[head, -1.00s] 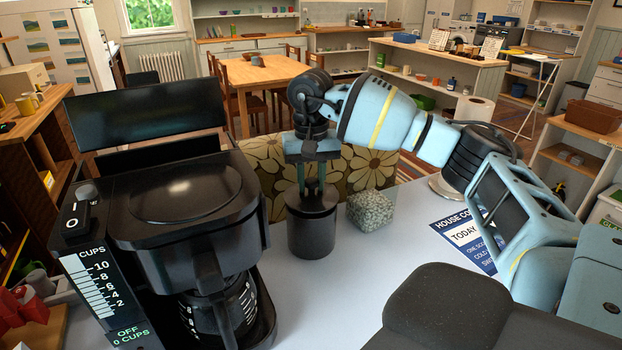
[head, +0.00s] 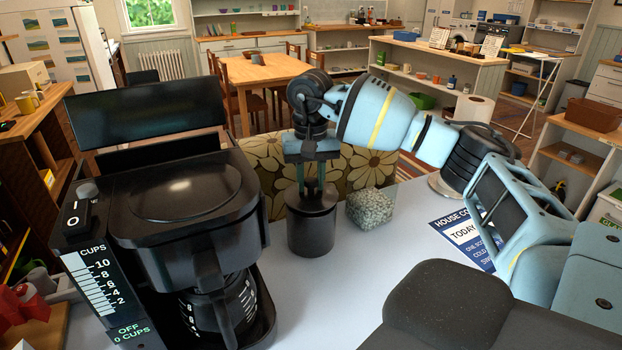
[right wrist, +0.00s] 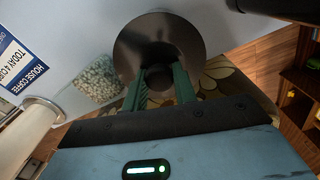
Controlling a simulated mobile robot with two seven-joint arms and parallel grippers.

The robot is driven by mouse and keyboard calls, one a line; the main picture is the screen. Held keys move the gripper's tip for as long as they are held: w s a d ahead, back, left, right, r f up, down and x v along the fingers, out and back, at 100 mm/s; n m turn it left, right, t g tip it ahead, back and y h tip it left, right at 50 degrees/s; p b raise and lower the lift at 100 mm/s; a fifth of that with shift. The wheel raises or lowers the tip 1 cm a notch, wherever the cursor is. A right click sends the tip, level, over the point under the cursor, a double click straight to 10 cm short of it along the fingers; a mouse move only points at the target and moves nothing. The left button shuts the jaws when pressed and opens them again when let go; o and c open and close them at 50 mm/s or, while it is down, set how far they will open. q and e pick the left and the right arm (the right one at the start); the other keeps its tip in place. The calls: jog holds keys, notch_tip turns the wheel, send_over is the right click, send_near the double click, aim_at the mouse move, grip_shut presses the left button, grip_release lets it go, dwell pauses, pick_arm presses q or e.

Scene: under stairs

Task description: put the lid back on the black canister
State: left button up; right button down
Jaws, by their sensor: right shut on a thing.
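The black canister (head: 311,236) stands upright on the pale counter, right of the coffee maker. Its dark round lid (head: 297,204) is at the canister's mouth and looks level; I cannot tell whether it is fully seated. My right gripper (head: 311,186) points down from above and is shut on the lid's knob, which is mostly hidden by the fingers. In the right wrist view the lid (right wrist: 132,45) is a wide dark disc, with the green fingers (right wrist: 163,80) meeting at its centre. It hides the canister's body there. My left gripper is not in view.
A speckled stone block (head: 370,208) sits just right of the canister. A printed coffee sign (head: 466,240) and a paper roll (head: 473,110) are farther right. The counter in front is clear.

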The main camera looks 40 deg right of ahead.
aim_at(311, 179)
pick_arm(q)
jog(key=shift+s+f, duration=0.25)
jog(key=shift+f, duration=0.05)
pick_arm(e)
jog(key=shift+f, duration=0.8)
jog(key=c, duration=0.6)
grip_release()
jog(key=shift+o, duration=0.2)
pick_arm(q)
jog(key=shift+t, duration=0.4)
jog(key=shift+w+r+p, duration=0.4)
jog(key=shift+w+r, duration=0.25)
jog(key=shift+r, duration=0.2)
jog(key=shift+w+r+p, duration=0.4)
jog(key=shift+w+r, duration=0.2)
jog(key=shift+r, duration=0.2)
pick_arm(e)
jog(key=shift+r, duration=3.05)
